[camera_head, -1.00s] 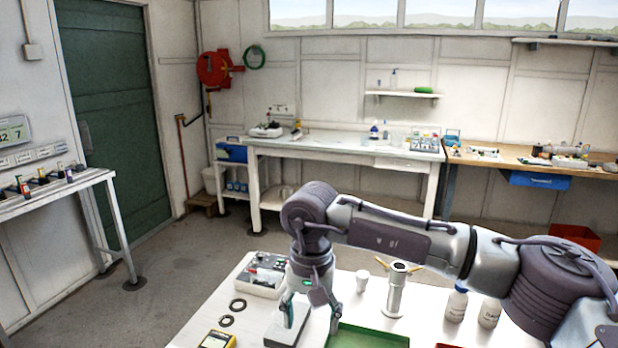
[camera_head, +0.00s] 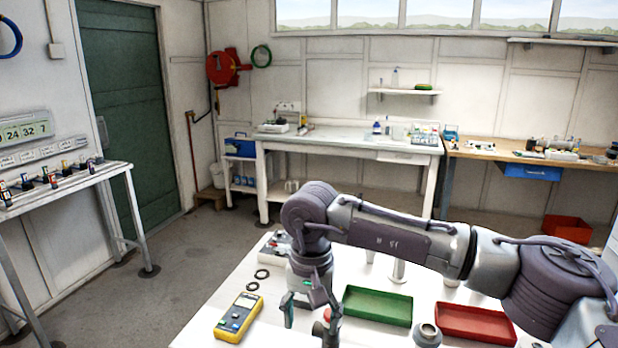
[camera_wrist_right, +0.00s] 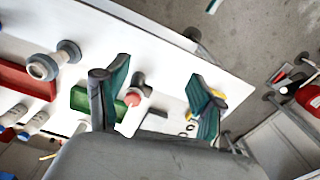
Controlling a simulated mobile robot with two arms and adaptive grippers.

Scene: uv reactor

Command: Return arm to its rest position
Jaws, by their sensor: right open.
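My right arm reaches across the head view from the lower right, bent down at its wrist. Its gripper (camera_head: 307,312) hangs over the front part of the white table (camera_head: 215,300), fingers apart, with nothing between them. In the right wrist view the two green-padded fingers (camera_wrist_right: 160,92) are spread wide. A small red-topped part (camera_wrist_right: 134,97) shows between them, beyond the fingertips. In the head view a red knob (camera_head: 327,314) shows beside the fingers; whether they touch it cannot be told. My left gripper is not in view.
A yellow multimeter (camera_head: 238,318) and black rings (camera_head: 262,273) lie left of the gripper. A green tray (camera_head: 378,306) and a red tray (camera_head: 476,323) lie to its right, with a grey flanged part (camera_head: 428,335) between them. Open floor (camera_head: 190,265) lies left.

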